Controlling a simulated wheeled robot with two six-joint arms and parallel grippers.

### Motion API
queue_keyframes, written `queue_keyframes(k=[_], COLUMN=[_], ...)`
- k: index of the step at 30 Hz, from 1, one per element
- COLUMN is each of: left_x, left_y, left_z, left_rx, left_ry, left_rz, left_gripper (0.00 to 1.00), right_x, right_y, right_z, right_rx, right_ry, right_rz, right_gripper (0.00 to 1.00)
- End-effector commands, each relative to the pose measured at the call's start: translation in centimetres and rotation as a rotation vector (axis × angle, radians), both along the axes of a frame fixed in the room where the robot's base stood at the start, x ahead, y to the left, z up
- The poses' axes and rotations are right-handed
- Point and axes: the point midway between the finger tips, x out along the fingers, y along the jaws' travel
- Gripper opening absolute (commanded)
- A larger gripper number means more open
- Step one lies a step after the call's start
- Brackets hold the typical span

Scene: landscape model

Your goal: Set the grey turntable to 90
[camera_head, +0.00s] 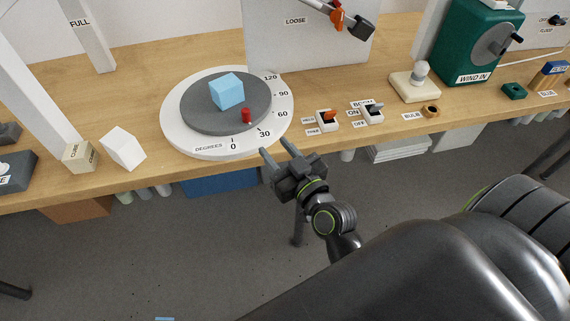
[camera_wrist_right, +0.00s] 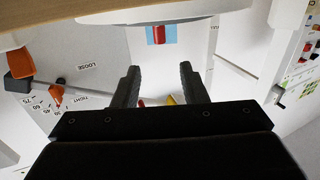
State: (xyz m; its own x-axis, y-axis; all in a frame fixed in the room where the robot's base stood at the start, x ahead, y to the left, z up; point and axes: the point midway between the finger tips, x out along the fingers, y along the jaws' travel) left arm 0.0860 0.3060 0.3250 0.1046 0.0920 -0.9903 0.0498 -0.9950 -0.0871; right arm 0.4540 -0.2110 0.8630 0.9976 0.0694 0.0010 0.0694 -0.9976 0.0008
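The grey turntable (camera_head: 205,112) is a round disc on a white dial (camera_head: 180,135) marked in degrees. A light blue cube (camera_head: 226,92) sits on it, and a red peg (camera_head: 246,115) stands near its front right edge, roughly toward the 30 mark. My right gripper (camera_head: 275,147) is open and empty at the front edge of the dial, short of the peg. In the right wrist view my right gripper (camera_wrist_right: 159,72) shows two spread fingers, with the red peg (camera_wrist_right: 158,34) beyond them in front of the blue cube (camera_wrist_right: 149,36). My left gripper is not in view.
Switches (camera_head: 327,119) and a lamp base (camera_head: 415,87) stand right of the dial. A grey panel (camera_head: 290,50) with an orange-and-black lever (camera_head: 340,20) rises behind. Open space lies before the table edge.

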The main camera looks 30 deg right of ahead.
Motion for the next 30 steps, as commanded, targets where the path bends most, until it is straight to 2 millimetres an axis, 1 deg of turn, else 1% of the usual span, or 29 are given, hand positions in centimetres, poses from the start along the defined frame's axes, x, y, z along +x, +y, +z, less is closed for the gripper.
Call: queue_keyframes(k=[1,6,11,17,20,22,26,30], left_x=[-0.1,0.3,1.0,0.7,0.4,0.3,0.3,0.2], left_y=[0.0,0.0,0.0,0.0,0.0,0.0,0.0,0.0], left_z=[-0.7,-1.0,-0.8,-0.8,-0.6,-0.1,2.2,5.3], left_rx=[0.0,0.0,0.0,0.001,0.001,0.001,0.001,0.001], left_ry=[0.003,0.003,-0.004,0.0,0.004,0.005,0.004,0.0], left_rz=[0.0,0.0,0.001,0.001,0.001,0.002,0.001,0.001], left_gripper=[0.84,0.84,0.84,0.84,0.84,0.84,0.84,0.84], right_x=[-0.8,-2.3,-2.7,-2.7,-2.6,-2.4,-1.6,-0.6], right_y=[-0.1,-0.2,-0.2,-0.2,-0.2,-0.5,-1.5,-2.5], right_z=[-0.4,-0.2,0.0,0.0,0.1,0.1,0.1,0.0], right_rx=[0.003,0.002,0.001,0.001,-0.007,-0.036,-0.181,-0.443], right_ry=[0.002,0.0,0.0,0.0,0.002,0.009,0.034,0.063], right_rz=[-0.001,-0.001,0.0,0.0,-0.004,-0.02,-0.087,-0.166], right_gripper=[0.39,0.39,0.39,0.39,0.27,0.18,0.01,0.0])
